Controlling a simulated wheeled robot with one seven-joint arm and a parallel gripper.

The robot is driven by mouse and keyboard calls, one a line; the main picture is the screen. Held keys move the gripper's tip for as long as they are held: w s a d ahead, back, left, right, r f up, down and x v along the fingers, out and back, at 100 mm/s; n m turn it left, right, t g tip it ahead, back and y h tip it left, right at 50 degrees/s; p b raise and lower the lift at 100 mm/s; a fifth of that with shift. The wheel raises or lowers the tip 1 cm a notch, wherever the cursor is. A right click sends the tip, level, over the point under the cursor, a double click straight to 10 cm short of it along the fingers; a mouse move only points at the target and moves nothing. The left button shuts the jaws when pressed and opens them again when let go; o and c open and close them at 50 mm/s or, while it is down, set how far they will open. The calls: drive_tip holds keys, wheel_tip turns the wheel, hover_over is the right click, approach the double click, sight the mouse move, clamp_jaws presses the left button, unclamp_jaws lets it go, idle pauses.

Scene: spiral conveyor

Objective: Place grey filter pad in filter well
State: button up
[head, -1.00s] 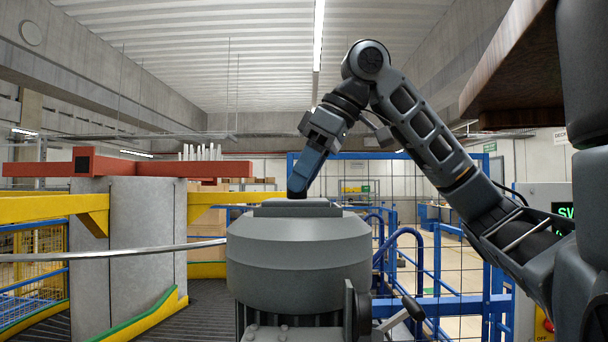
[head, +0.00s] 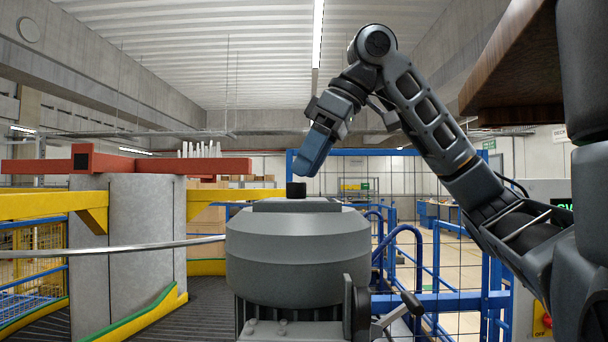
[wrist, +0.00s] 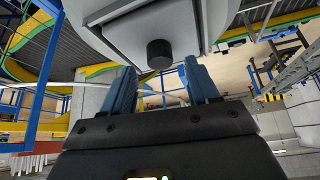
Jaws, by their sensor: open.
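A short dark grey cylinder (head: 296,190), which looks like the filter pad, stands upright on the flat raised top plate (head: 335,206) of a round grey housing (head: 297,255). In the wrist view the cylinder (wrist: 160,54) is near the plate's edge, in front of the gap between my fingers. My gripper (head: 304,172) is open and empty, tilted, just above and to the right of the cylinder, apart from it. Its two blue fingers show in the wrist view (wrist: 160,85). I cannot make out a filter well opening in either view.
A blue wire fence (head: 440,300) stands behind and right of the housing. Yellow beams (head: 50,205) and a grey column (head: 128,260) are at the left, with a metal rail (head: 120,249) running towards the housing.

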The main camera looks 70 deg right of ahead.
drive_tip(key=b+v, duration=0.1)
drive_tip(key=v, duration=0.8)
drive_tip(key=shift+r, duration=0.25)
drive_tip(key=shift+s, duration=0.15)
